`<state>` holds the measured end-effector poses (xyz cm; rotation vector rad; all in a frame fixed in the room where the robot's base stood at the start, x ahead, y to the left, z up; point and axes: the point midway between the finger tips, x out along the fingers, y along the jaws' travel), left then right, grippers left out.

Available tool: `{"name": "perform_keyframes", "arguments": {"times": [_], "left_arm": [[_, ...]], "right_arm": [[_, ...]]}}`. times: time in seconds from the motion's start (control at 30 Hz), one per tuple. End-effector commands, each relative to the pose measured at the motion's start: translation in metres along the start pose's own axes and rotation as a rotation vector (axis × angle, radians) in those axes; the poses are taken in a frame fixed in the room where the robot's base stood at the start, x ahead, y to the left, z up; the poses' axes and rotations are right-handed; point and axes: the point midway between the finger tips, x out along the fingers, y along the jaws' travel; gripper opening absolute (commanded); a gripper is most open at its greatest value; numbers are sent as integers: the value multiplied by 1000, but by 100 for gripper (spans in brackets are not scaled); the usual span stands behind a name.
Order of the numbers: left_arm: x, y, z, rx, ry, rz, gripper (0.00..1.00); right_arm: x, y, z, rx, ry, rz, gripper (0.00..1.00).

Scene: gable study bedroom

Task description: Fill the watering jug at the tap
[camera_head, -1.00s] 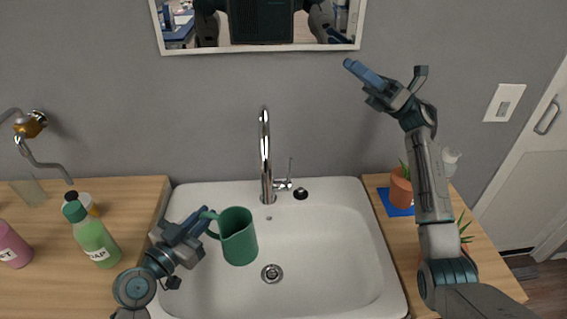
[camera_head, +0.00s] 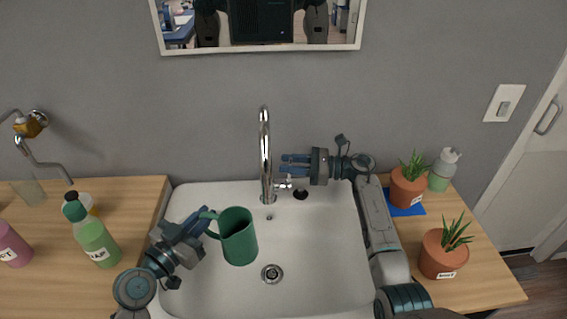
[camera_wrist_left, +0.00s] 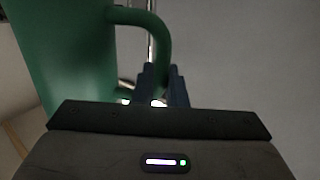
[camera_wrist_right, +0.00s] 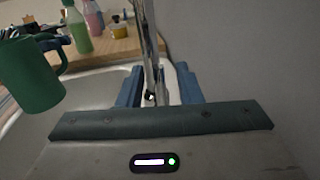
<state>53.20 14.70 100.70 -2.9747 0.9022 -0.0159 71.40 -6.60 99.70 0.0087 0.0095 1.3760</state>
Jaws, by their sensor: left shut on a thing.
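The green watering jug (camera_head: 238,238) is held over the white sink, in front of and slightly left of the chrome tap (camera_head: 265,150). My left gripper (camera_head: 203,220) is shut on its handle; the handle and fingers also show in the left wrist view (camera_wrist_left: 163,85). The jug looks close to upright. No water stream shows. My right gripper (camera_head: 294,164) is just right of the tap column, near the side lever (camera_head: 284,184). Its fingers point left and are apart, with the tap showing between them in the right wrist view (camera_wrist_right: 152,90). I cannot tell whether they touch it.
The white sink (camera_head: 340,225) has a drain in its middle. On the left counter (camera_head: 45,265) stand a green bottle (camera_head: 95,240), a pink bottle (camera_head: 12,245) and a glass. A wall tap (camera_head: 35,130) hangs above. Potted plants (camera_head: 440,255) and a pump bottle (camera_head: 443,170) stand right.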

Motion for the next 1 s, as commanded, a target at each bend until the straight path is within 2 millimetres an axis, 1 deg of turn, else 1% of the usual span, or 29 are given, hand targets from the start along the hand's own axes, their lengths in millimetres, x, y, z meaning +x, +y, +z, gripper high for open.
{"name": "perform_keyframes", "arguments": {"times": [0.03, 0.2, 0.47, 0.57, 0.63, 1.0], "left_arm": [[0, 0, 0, 0, 1, 0, 0], [0, 0, 0, 0, 1, 0, 0], [0, 0, 0, 0, 1, 0, 0], [0, 0, 0, 0, 1, 0, 0], [0, 0, 0, 0, 1, 0, 0], [0, 0, 0, 0, 1, 0, 0]], "right_arm": [[8, 0, 0, 1, -2, 1, 32], [19, 0, 0, 1, -1, -1, 32], [20, 0, 0, 1, 0, -1, 32], [20, 0, 0, 1, 0, -1, 14], [20, 0, 0, 1, 0, -1, 1], [20, 2, 0, -18, -4, -1, 0]]}}
